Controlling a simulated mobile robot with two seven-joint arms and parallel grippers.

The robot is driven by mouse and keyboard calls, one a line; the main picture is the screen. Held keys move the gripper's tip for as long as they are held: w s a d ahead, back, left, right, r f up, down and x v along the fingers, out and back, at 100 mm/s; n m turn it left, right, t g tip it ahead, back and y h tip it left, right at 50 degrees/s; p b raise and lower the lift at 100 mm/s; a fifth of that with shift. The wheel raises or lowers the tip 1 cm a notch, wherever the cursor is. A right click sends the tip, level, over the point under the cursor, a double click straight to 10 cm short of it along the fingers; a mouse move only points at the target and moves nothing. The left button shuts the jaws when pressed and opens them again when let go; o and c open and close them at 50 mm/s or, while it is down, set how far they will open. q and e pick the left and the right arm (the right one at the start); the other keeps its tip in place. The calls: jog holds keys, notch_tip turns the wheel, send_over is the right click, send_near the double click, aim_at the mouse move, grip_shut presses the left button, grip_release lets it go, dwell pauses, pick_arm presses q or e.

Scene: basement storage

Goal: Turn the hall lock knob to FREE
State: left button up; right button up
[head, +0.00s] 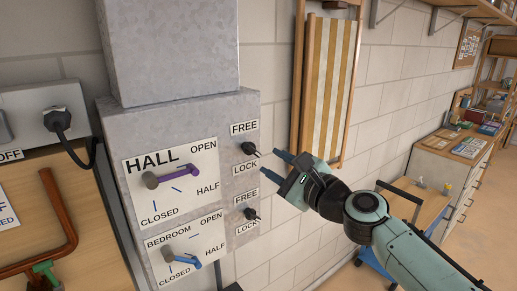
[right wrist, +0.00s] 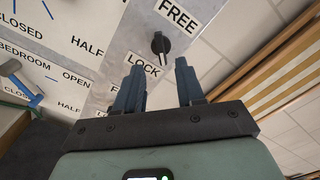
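The hall lock knob (head: 250,148) is a small black knob on the side face of the grey box, between a FREE label (head: 244,128) above and a LOCK label (head: 246,165) below. In the right wrist view the knob (right wrist: 160,43) shows a narrow bar; which label it points at is hard to tell. My right gripper (head: 271,165) is open and empty, close to the knob and apart from it. In the right wrist view its two fingers (right wrist: 159,68) point toward the knob, which lies just beyond the gap between the tips. My left gripper is not in view.
Below is a second black knob (head: 251,214) with its own FREE and LOCK labels. The front carries a purple hall lever (head: 180,172) and a blue bedroom lever (head: 182,259). A striped folded deck chair (head: 327,85) hangs right of the box. A cart (head: 412,205) stands behind my right arm.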

aim_at(254, 151)
jog(key=p+x, duration=0.1)
jog(key=x, duration=0.5)
jog(key=shift+r, duration=0.15)
jog(key=shift+w+a+p, duration=0.25)
jog(key=shift+w+p, duration=0.05)
jog(key=shift+w, duration=0.2)
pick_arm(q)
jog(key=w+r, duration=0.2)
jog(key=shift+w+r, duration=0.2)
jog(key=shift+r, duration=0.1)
pick_arm(e)
jog(key=shift+s, duration=0.1)
grip_shut()
